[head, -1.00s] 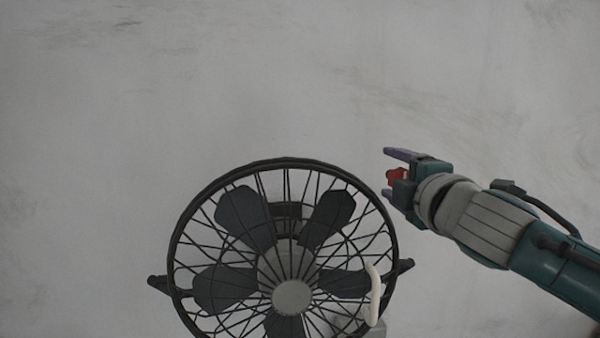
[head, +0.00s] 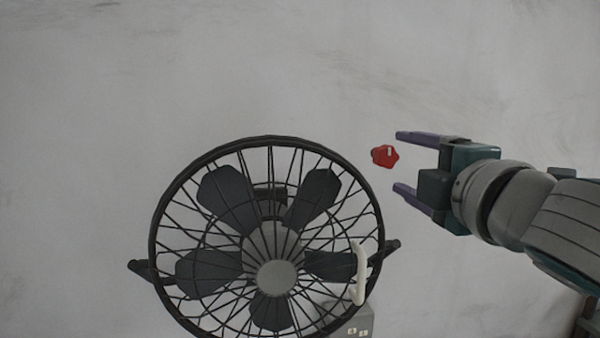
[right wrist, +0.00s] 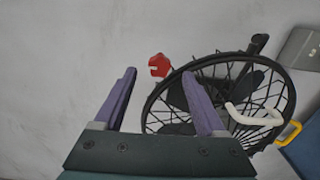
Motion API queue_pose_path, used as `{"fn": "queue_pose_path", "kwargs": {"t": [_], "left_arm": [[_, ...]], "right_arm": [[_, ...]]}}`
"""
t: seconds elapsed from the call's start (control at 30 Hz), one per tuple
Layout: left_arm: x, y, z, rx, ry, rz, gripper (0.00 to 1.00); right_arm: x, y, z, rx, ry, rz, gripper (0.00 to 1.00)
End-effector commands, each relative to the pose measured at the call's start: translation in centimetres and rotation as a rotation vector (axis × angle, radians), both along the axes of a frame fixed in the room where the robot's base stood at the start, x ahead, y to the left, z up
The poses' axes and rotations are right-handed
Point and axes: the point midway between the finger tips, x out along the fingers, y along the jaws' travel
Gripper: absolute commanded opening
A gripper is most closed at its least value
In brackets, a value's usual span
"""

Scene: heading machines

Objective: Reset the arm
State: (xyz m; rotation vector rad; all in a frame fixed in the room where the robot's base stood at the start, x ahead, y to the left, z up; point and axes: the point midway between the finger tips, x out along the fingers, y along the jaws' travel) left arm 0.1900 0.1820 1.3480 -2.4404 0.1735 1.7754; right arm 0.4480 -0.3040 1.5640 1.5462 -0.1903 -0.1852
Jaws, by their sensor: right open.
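My right gripper (head: 405,162) reaches in from the right in the head view, its two purple fingers spread apart with nothing between them. A small red knob-like piece (head: 384,156) shows against the wall just left of the fingertips, apart from them. In the right wrist view the open fingers (right wrist: 162,95) point toward the wall, and the red piece (right wrist: 159,66) shows beyond them, between their tips. My left gripper is in neither view.
A black caged fan (head: 275,278) stands below and left of the gripper; it also shows in the right wrist view (right wrist: 215,100). A white curved handle (head: 360,272) is at its right side, above a grey box (head: 352,326). The wall (head: 180,70) above is bare.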

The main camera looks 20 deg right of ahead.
Motion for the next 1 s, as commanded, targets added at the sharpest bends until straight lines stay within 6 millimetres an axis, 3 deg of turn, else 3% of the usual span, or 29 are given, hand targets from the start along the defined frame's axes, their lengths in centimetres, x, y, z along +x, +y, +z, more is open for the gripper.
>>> {"fn": "queue_pose_path", "kwargs": {"t": [0.6,0.7,0.77,0.87,1.0], "left_arm": [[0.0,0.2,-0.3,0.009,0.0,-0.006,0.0],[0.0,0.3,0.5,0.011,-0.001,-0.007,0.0],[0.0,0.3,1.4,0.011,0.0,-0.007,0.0],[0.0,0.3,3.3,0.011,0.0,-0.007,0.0],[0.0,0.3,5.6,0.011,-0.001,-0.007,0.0]], "right_arm": [[-0.7,0.2,0.0,0.002,0.001,-0.001,0.73],[-1.5,0.3,-1.0,0.088,0.042,-0.021,0.73],[-2.8,0.7,-2.6,0.218,0.107,-0.056,0.73],[-6.9,2.2,-6.8,0.53,0.277,-0.164,0.73],[-14.7,5.9,-11.7,0.937,0.542,-0.372,0.73]]}}
